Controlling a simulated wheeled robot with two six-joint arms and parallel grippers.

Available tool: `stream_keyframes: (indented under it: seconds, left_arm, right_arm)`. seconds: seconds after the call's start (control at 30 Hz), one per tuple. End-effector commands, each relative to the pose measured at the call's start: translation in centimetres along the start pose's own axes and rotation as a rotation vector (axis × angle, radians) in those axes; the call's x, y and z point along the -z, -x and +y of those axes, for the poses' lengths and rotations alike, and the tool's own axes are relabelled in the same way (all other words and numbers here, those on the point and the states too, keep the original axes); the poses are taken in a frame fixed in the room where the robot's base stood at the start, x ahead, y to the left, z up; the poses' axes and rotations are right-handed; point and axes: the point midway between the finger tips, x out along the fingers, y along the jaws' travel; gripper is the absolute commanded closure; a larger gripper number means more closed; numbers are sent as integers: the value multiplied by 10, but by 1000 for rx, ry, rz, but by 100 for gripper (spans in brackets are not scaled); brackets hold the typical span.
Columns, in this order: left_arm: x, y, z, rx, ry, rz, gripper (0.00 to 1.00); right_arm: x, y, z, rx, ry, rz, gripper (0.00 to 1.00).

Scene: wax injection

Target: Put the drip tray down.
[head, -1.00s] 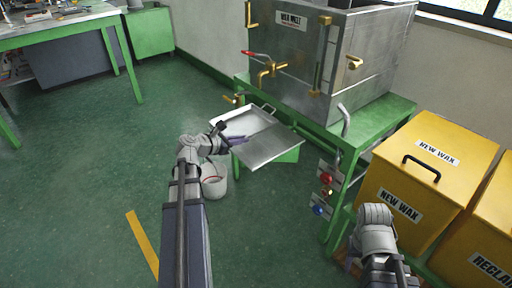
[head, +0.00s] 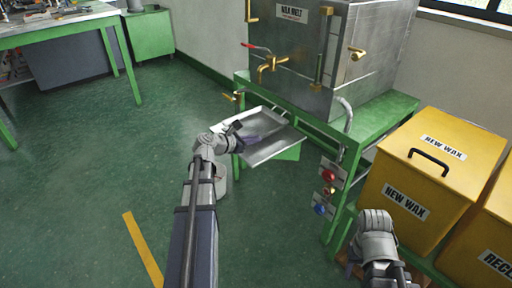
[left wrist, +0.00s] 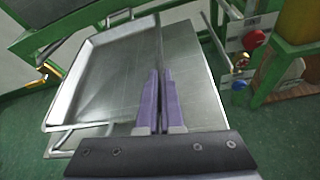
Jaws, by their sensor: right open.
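The drip tray (head: 277,150) is a shallow silver metal pan in front of the wax melt tank, below its brass tap. In the left wrist view the tray (left wrist: 100,75) shows a raised rim, wire handles at its far and near ends, and a flat metal face to the right of an upright edge. My left gripper (head: 246,138) reaches over the tray. In the left wrist view its purple fingers (left wrist: 160,100) are close together on that edge. What bears the tray from below is hidden. My right gripper (head: 374,235) is empty at the lower right, apart from the tray.
The wax melt tank (head: 295,60) stands on a green bench (head: 385,115) behind the tray. The green floor at the left is open.

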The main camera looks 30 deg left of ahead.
Motion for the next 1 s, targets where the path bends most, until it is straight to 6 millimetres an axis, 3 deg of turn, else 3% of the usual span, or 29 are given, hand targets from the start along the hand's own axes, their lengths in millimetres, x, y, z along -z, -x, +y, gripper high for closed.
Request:
stream_keyframes:
  seconds: [0.03, 0.13, 0.2, 0.57, 0.83, 1.0]
  left_arm:
    - [12, -5, -3, 0, 0, -1, 100]
    - [22, -10, -5, 0, 0, -1, 100]
    - [21, -18, -6, 2, -1, -1, 100]
    - [22, -18, -6, 0, 0, -1, 100]
    - [21, -17, -6, 0, 0, 0, 67]
    - [21, -17, -6, 0, 0, 0, 67]
  right_arm:
    - [1, -14, -1, 0, -2, 0, 50]
    - [1, -25, -2, 0, -4, 0, 50]
    - [2, -27, -3, 0, -6, 0, 50]
    - [2, -28, -3, 0, -7, 0, 50]
    - [1, -26, -3, 0, -7, 0, 50]
    - [2, -26, -3, 0, -7, 0, 50]
